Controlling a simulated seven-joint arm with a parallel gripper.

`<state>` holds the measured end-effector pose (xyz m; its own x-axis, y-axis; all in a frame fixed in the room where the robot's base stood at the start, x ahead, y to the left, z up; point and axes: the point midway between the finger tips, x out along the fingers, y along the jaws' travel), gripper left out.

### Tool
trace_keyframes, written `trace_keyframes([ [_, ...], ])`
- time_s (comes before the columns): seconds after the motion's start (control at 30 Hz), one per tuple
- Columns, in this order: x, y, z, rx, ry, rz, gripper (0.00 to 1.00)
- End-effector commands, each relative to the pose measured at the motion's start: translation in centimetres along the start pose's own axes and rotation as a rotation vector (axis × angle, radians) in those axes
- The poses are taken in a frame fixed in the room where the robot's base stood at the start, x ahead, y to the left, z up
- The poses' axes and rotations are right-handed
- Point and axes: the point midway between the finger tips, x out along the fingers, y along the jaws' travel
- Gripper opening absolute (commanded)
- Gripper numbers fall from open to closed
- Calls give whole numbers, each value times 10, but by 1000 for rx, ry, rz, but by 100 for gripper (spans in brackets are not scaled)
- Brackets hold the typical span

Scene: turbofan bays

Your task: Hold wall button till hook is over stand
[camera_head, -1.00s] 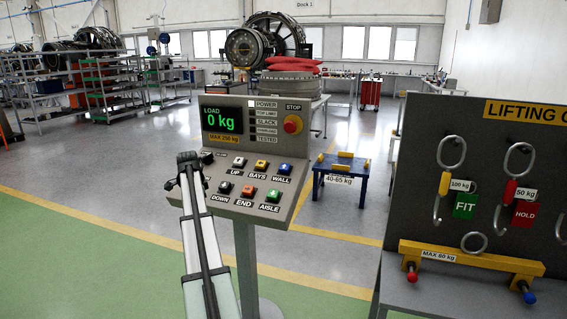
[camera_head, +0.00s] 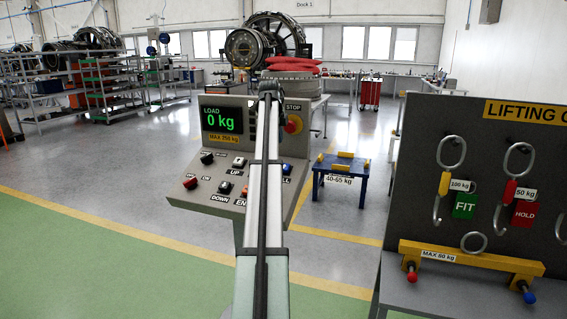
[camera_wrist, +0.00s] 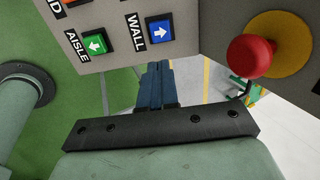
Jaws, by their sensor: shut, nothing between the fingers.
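The blue WALL button (camera_head: 287,169) is on the grey control panel (camera_head: 196,192), partly behind my arm in the head view. In the wrist view the WALL button (camera_wrist: 160,31) is just beyond the fingertips of my gripper (camera_wrist: 158,66). My gripper is shut and empty, and seems apart from the button. In the head view my gripper (camera_head: 268,92) is in front of the upper part of the panel. A blue stand (camera_head: 341,182) marked 40-65 kg, with yellow blocks on top, is right of the panel. No hoist hook is visible.
The red STOP button (camera_head: 293,124) is close to my gripper; it also shows in the wrist view (camera_wrist: 250,56). The green AISLE button (camera_wrist: 94,44) is left of WALL. The display reads 0 kg.

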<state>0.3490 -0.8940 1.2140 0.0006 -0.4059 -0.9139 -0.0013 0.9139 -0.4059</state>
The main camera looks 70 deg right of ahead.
Motion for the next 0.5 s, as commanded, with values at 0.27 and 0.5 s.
trace_keyframes([
  [0.27, -1, -1, -2, 3, 1, -1, 0],
  [0.5, 9, -1, -1, 2, 1, 0, 0],
])
